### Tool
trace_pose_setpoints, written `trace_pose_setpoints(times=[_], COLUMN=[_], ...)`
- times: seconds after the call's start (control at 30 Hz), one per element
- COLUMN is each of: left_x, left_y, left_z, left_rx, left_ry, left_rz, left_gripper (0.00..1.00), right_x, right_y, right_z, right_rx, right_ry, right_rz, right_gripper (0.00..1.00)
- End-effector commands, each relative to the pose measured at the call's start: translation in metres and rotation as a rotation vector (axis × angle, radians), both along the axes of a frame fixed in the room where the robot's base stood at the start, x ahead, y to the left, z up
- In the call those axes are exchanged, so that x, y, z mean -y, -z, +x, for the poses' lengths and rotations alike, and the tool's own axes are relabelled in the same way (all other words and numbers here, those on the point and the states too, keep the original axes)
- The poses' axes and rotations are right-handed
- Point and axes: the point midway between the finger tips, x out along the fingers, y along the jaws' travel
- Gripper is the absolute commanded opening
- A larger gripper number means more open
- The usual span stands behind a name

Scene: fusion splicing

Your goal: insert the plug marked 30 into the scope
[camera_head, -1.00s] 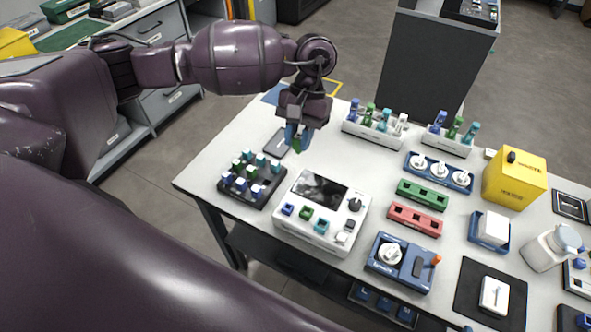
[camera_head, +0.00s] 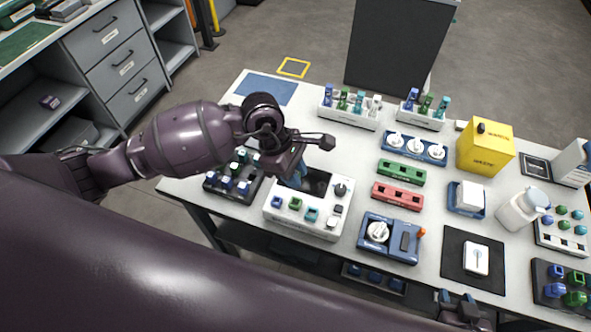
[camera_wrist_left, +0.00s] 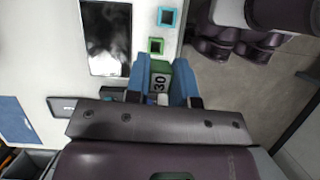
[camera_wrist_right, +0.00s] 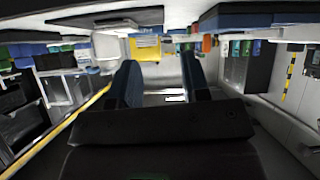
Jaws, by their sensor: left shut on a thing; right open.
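The scope (camera_head: 290,225) is a white box on the table with a dark screen, a knob and a row of blue, green (camera_head: 296,204) and teal (camera_head: 312,214) square ports. My left gripper (camera_head: 296,180) is above the scope's screen area. In the left wrist view, its blue fingers are shut on a green plug marked 30 (camera_wrist_left: 160,84). The plug is beside the scope's green port (camera_wrist_left: 155,45), and its height above the scope cannot be told. My right gripper (camera_wrist_right: 162,78) is open and empty, low at the table's front edge in the head view.
A dark rack of plugs (camera_head: 212,187) stands left of the scope, partly behind my left arm. Plug holders (camera_head: 350,112) stand at the back. Green and red strips (camera_head: 397,196), a blue device (camera_head: 390,238) and a yellow waste box (camera_head: 485,148) lie to the right.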

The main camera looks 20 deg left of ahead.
Motion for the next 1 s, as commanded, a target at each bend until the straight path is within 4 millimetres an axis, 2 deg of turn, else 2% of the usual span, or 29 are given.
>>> trace_pose_setpoints(times=[0.27,0.73,1.0], left_x=[0.003,0.003,0.002], left_y=[0.005,0.048,0.054], left_z=[-0.002,-0.002,-0.001], left_rx=[-0.001,-0.002,0.0], left_ry=[-0.078,-0.076,-0.075], left_rz=[-0.001,-0.001,0.0], left_gripper=[0.06,0.06,0.06], right_x=[0.0,-0.002,-0.002], right_y=[0.003,0.012,0.012], right_z=[-0.001,0.009,0.013], right_rx=[-0.004,0.03,0.036], right_ry=[0.0,-0.004,-0.006], right_rz=[0.0,0.001,0.001], right_gripper=[0.43,0.43,0.43])
